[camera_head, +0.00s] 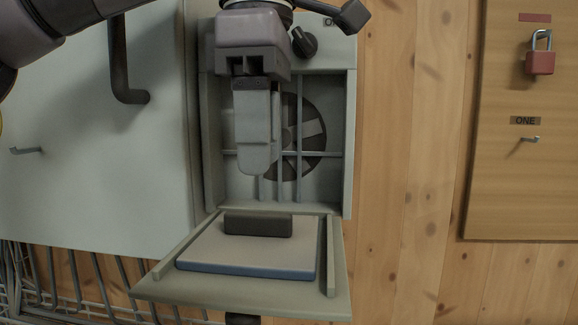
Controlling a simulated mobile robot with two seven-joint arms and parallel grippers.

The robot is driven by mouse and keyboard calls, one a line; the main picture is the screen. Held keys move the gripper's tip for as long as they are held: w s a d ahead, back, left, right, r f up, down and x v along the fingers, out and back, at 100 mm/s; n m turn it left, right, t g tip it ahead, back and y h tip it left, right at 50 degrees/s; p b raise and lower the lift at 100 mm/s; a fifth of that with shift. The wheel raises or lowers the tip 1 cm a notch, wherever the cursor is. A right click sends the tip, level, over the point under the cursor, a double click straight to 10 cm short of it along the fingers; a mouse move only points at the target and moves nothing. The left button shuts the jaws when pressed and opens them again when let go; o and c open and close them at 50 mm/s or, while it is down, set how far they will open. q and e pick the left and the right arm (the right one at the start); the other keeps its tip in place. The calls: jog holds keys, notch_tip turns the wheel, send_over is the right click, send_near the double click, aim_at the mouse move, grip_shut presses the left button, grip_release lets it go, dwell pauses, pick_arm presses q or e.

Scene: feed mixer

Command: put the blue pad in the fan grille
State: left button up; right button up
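The blue pad (250,268) lies flat on the lowered flap (240,297) of the fan grille. It has a pale top and a blue front edge, and a dark block (258,225) sits at its back edge. The fan grille (345,130) is an open grey housing with bars in front of a dark round fan (305,125). My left gripper (257,172) points down in front of the bars, above the pad and apart from it. Its fingers overlap from this angle, so their gap is hidden. My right gripper is not in view.
A grey panel (90,190) with a dark handle (120,75) stands at the left. A black knob (305,42) is above the housing. A wire rack (75,285) is at the lower left. A board (520,190) with a red padlock (540,62) hangs at the right.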

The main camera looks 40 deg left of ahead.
pick_arm(q)
jog(key=shift+r, duration=0.75)
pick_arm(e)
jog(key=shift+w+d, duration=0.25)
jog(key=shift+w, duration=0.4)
pick_arm(q)
jog(key=shift+s, duration=0.1)
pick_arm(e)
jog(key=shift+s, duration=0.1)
